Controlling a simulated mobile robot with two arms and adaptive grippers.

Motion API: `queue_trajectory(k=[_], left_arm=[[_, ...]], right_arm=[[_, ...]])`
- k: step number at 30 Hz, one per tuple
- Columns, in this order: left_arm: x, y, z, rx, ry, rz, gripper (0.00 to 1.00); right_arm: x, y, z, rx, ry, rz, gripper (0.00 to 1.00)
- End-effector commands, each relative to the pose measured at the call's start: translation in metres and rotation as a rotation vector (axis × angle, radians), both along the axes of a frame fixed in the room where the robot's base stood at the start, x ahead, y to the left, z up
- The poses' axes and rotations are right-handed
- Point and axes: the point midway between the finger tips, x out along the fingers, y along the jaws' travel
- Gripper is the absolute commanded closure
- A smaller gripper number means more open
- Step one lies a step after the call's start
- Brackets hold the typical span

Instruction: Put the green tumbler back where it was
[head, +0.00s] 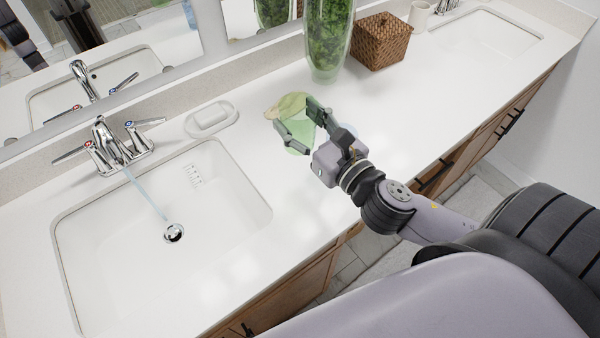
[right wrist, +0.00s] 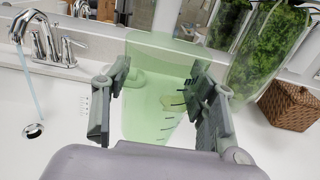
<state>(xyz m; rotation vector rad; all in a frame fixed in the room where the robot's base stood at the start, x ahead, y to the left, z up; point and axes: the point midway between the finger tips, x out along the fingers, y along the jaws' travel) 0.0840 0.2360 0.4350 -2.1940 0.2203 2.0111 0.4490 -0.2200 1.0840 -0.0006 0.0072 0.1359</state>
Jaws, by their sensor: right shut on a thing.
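The green tumbler (head: 300,131) is translucent. My right gripper (head: 294,113) is shut on it, with one finger on each side, over the counter right of the running sink. In the right wrist view the tumbler (right wrist: 158,88) fills the space between the fingers, its wide rim toward the top. I cannot tell whether its base touches the counter. A pale yellow-green flat piece (head: 287,104) lies on the counter just behind the tumbler, partly hidden by the gripper. My left gripper itself is not in view.
Water runs from the left faucet (head: 112,147) into the sink (head: 120,245). A white soap dish (head: 211,119) stands behind. A tall glass vase with greenery (head: 328,40) and a wicker box (head: 381,41) stand along the mirror. Counter right of my gripper is clear.

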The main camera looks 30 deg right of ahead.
Motion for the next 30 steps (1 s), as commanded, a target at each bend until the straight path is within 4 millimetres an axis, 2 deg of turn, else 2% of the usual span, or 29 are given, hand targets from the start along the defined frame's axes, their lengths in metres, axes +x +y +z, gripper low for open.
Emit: queue_trajectory(k=[1,3,9,16,22,30], left_arm=[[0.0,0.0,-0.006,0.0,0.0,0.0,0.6],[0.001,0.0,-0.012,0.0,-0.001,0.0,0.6],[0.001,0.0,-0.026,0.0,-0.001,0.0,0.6],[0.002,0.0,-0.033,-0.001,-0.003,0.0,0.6],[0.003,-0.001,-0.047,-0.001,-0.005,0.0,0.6],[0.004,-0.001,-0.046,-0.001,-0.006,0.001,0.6]], right_arm=[[0.0,-0.001,-0.019,0.004,0.006,-0.005,0.78],[0.0,-0.001,-0.038,0.006,0.006,-0.006,0.78],[-0.001,0.0,-0.082,0.003,0.003,-0.003,0.78],[0.0,0.0,-0.101,0.002,0.0,-0.001,0.78],[0.0,0.0,-0.131,0.004,0.003,-0.004,0.78],[-0.001,0.0,-0.133,0.0,0.0,0.0,0.78]])
